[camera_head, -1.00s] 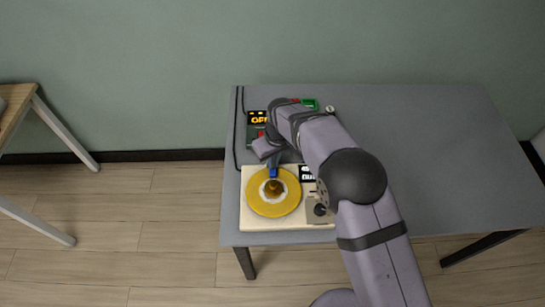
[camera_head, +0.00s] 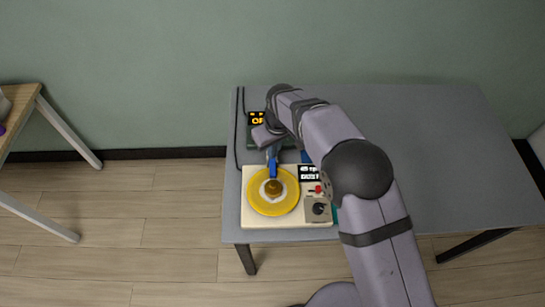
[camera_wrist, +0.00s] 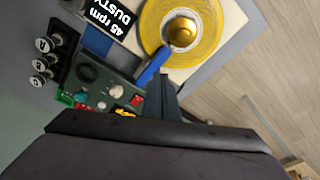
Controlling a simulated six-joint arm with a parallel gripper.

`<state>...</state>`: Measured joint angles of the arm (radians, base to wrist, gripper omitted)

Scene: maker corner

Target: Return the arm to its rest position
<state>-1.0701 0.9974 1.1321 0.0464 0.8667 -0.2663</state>
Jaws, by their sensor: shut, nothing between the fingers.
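My gripper (camera_head: 272,154) is above the back edge of a cream record-player-like device (camera_head: 252,220), just behind its yellow disc (camera_head: 261,203). In the wrist view my dark fingers (camera_wrist: 164,82) are together with nothing between them. A blue bar (camera_wrist: 153,66) lies right beside the fingertips and points toward the disc; I cannot tell whether they touch. A brass-coloured piece (camera_wrist: 182,32) stands at the disc's centre. My arm reaches in from the front right, bent over the table, and hides part of the table behind it.
The device has a "45 rpm DUSTY" display (camera_wrist: 104,22) and a black knob (camera_head: 319,208). A dark box with an orange display (camera_head: 257,118) stands behind it. Several black-and-white knobs (camera_wrist: 44,45) are close by. The grey table (camera_head: 440,150) is clear on the right. Another table (camera_head: 20,115) stands left.

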